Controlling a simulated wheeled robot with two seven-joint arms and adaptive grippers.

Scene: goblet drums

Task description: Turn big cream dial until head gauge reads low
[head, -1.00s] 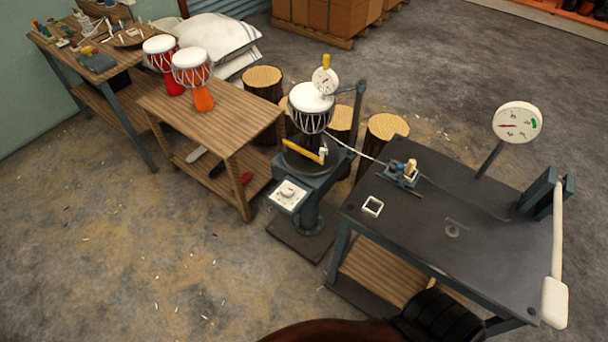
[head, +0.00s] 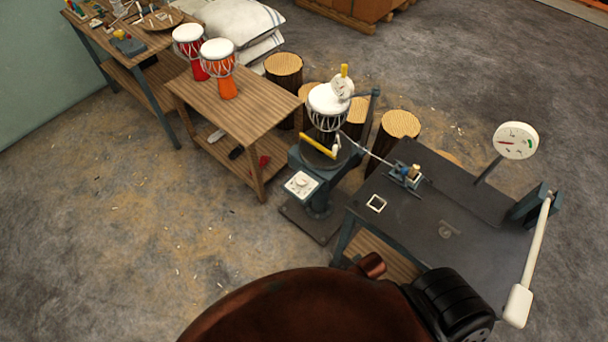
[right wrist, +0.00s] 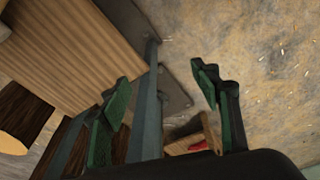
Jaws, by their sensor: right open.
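A cream dial (head: 302,183) sits on a small white panel at the front of the drum stand (head: 318,198) in the head view. A white-headed drum (head: 328,103) stands upright on that stand. A small round head gauge (head: 341,87) with a yellow top is at the drum's head; its reading is too small to tell. My right gripper (right wrist: 162,75) is open and empty in the right wrist view, with floor and a grey table leg beyond its green-padded fingers. The dial does not show clearly there. My left gripper is not in view.
A wooden table (head: 240,110) holds two drums. Floor left of the stand is open.

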